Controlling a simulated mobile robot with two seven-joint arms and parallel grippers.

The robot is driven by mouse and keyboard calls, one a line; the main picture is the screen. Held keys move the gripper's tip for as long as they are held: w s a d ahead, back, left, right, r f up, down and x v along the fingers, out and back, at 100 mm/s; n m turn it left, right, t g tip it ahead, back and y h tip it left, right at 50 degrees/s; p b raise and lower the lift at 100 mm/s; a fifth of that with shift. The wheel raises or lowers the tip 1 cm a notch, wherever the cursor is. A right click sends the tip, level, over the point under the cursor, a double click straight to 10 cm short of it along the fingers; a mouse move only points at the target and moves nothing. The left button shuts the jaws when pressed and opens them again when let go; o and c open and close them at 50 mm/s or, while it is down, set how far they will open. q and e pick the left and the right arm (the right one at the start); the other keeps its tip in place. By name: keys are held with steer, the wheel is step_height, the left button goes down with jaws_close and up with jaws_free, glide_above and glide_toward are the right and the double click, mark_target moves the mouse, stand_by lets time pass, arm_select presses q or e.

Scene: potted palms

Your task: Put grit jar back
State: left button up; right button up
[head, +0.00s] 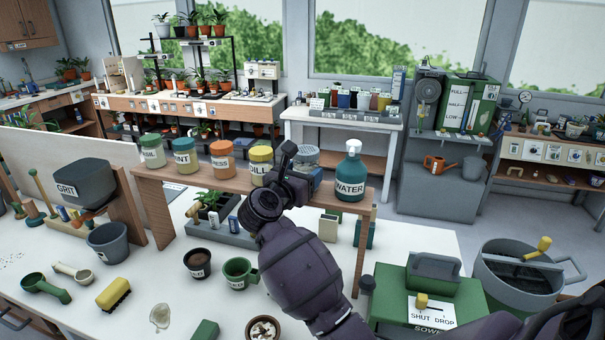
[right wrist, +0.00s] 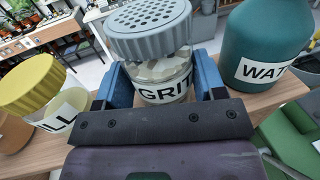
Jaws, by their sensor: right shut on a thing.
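The grit jar (right wrist: 160,68) is a clear jar of pale chips with a grey perforated lid, labelled GRIT. In the right wrist view it is upright between the blue fingers of my right gripper (right wrist: 163,85), which is shut on it. In the head view its grey lid (head: 306,152) shows behind my right gripper (head: 300,180), over the raised wooden shelf (head: 225,183). The jar is between the yellow-lidded DILL jar (head: 261,166) and the teal WATER bottle (head: 350,176). Its base is hidden, so I cannot tell whether it touches the shelf. My left gripper is not in view.
Other lidded jars stand in the shelf's left part, including an orange one (head: 222,160). A grey GRIT hopper (head: 85,182) is at the left. Pots, a scoop and a yellow brush (head: 113,293) lie on the white table. A green box (head: 430,291) stands at the right.

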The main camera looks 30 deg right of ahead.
steer(key=o, duration=1)
steer(key=shift+r, duration=0.1)
steer(key=b+v, duration=0.1)
steer(key=v, duration=1.1)
steer(key=shift+b, duration=0.3)
steer(key=shift+a, duration=0.1)
